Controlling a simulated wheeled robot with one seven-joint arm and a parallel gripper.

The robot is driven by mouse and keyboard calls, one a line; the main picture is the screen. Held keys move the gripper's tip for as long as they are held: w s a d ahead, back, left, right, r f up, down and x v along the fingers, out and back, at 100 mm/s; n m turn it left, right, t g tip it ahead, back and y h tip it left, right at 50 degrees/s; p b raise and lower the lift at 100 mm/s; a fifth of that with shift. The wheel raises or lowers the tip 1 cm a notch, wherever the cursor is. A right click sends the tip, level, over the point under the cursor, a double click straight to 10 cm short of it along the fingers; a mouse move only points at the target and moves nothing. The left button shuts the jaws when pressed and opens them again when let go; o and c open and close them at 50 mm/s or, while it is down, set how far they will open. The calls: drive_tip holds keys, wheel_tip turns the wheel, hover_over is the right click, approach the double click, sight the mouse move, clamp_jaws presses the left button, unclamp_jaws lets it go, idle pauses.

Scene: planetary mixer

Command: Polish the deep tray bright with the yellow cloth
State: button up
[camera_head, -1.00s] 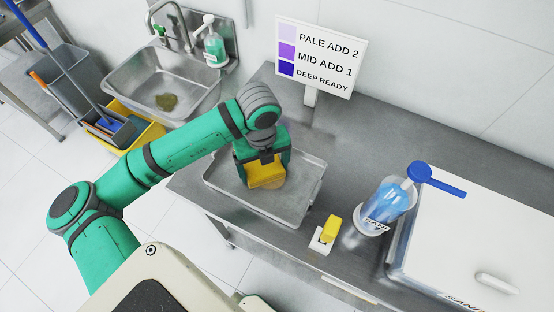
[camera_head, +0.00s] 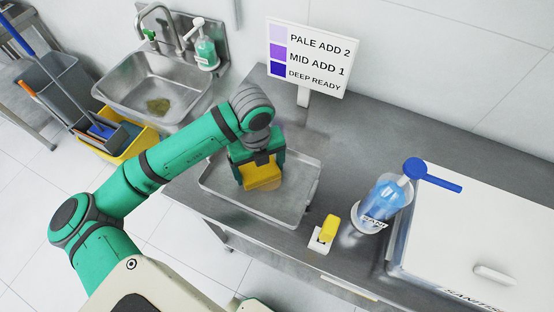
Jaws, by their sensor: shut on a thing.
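The deep tray (camera_head: 303,207) is a shallow-looking grey metal pan with a raised rim, lying on the steel counter. My gripper (camera_head: 257,163) is over the left half of the tray, pointing down. It is shut on the yellow cloth (camera_head: 262,178), which shows as a folded yellow block low in the tray. The cloth appears to be against the tray floor, though the contact itself is hidden. The gripper and arm hide the tray's far left part.
Right of the tray stand a small white holder with a yellow top (camera_head: 326,231), a clear jug of blue liquid (camera_head: 384,200) with a blue scoop (camera_head: 432,174), and a white-lidded bin (camera_head: 484,235). A colour sign (camera_head: 309,58) stands behind. A sink (camera_head: 155,88) is at upper left.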

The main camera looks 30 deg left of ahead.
sight(277, 183)
drive_tip(key=shift+w+d, duration=0.2)
drive_tip(key=shift+d, duration=1.15)
drive_tip(key=shift+w+d, duration=0.15)
drive_tip(key=shift+d, duration=1.2)
drive_tip(key=shift+d+r, duration=0.15)
drive_tip(key=shift+w+r, duration=0.15)
drive_tip(key=shift+r, duration=0.75)
wheel_tip(277, 183, up, 2)
drive_tip(key=shift+r, duration=2.05)
